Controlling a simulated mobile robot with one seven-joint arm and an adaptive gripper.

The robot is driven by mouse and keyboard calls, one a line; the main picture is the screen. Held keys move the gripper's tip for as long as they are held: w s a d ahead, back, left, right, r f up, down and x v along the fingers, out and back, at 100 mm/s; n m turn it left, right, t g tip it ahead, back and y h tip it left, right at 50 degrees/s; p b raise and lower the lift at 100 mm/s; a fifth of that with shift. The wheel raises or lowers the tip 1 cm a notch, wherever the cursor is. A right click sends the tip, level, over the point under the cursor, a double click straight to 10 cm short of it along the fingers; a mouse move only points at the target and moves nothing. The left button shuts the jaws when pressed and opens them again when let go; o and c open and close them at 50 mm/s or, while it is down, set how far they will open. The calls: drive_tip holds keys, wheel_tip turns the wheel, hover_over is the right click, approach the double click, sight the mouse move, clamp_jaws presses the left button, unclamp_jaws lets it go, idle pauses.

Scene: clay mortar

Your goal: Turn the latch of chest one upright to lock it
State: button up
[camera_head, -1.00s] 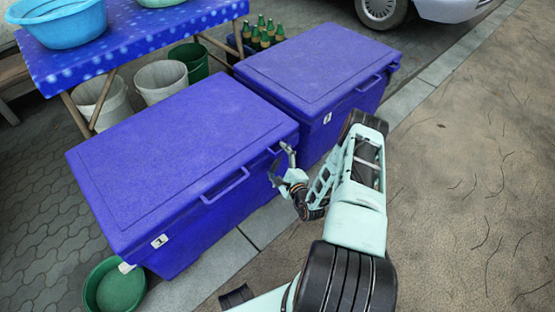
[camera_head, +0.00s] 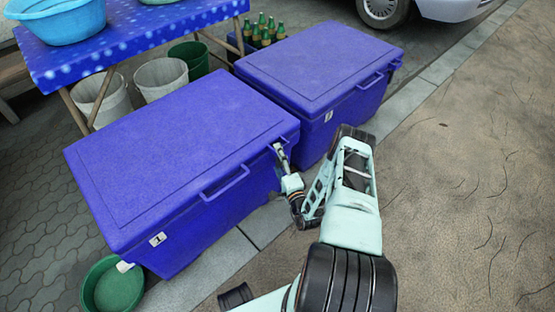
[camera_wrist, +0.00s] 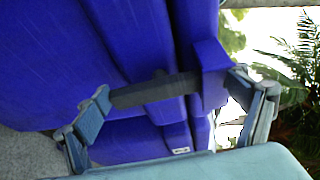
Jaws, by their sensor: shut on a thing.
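Chest one (camera_head: 180,160) is the nearer blue chest, lid closed, with a white number 1 label (camera_head: 158,239) on its front. Its latch (camera_wrist: 150,91) is a dark grey bar in the wrist view, lying roughly across the chest's long edges and meeting a blue block (camera_wrist: 211,75). My gripper (camera_wrist: 172,92) has one finger at each end of this latch and block piece, shut on it. In the head view my gripper (camera_head: 281,155) is at the right end of chest one's front, just under the lid rim, and hides the latch.
Chest two (camera_head: 318,68) stands close behind and right of chest one. A table (camera_head: 130,45), buckets (camera_head: 161,81) and bottles (camera_head: 262,30) are behind. Open pavement (camera_head: 470,170) lies to the right.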

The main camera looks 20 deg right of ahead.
idle(0.3)
drive_tip(key=o, duration=1)
drive_tip(key=shift+c, duration=0.2)
